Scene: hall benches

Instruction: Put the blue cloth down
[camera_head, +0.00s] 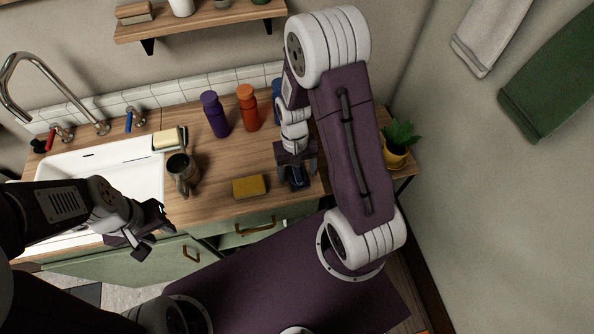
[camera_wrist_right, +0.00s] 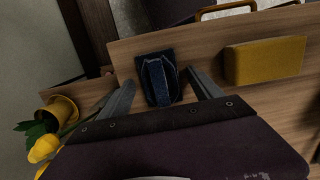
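The dark blue cloth (camera_head: 297,184) is on the wooden counter near its front edge, right of the yellow sponge. In the right wrist view the folded cloth (camera_wrist_right: 159,80) lies between my right fingers, with a visible gap on each side. My right gripper (camera_head: 297,170) is above it, pointing down, with its fingers (camera_wrist_right: 160,82) spread apart. Its fingers partly hide the cloth in the head view. My left gripper (camera_head: 150,230) is open and empty in front of the sink, left of the mug.
A yellow sponge (camera_head: 249,187), a mug (camera_head: 183,173), a purple bottle (camera_head: 215,115) and an orange bottle (camera_head: 248,108) stand on the counter (camera_head: 222,160). A blue bottle (camera_head: 277,89) is partly hidden. A potted plant (camera_head: 397,157) stands at the right. The sink (camera_head: 120,170) is left.

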